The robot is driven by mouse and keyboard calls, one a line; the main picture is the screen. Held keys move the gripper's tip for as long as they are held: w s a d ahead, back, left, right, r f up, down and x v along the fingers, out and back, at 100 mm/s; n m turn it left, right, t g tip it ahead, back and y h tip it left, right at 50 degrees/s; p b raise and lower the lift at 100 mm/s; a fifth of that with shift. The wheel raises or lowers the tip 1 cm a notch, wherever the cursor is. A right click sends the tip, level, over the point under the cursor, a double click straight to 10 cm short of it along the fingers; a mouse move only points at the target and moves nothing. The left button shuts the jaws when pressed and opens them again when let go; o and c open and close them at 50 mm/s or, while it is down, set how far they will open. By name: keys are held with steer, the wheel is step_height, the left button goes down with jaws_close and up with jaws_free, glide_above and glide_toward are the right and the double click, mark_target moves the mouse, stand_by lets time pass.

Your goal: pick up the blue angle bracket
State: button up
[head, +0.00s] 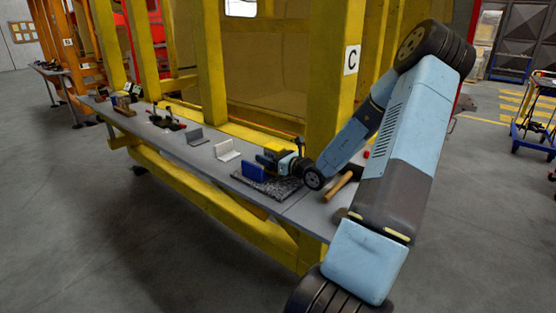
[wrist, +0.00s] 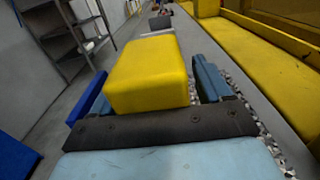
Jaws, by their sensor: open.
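The blue angle bracket (head: 255,171) stands on a speckled dark mat (head: 280,189) on the grey bench in the head view. In the wrist view, a saturated blue strip (wrist: 88,97) left of the yellow block looks like part of it. My gripper (head: 281,158) is open, low over the mat, behind and to the right of the bracket. The bracket is not between its jaws. A yellow block (wrist: 148,75) sits in front of the palm, also visible in the head view (head: 270,155).
A light grey bracket (head: 227,152) and a darker one (head: 195,138) stand farther left along the bench. A wooden-handled hammer (head: 340,184) lies to the right, near my arm. A yellow frame post (head: 333,80) rises close behind the bench.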

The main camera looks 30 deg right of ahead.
steer(key=c, duration=1.2)
steer(key=shift+r, duration=0.1)
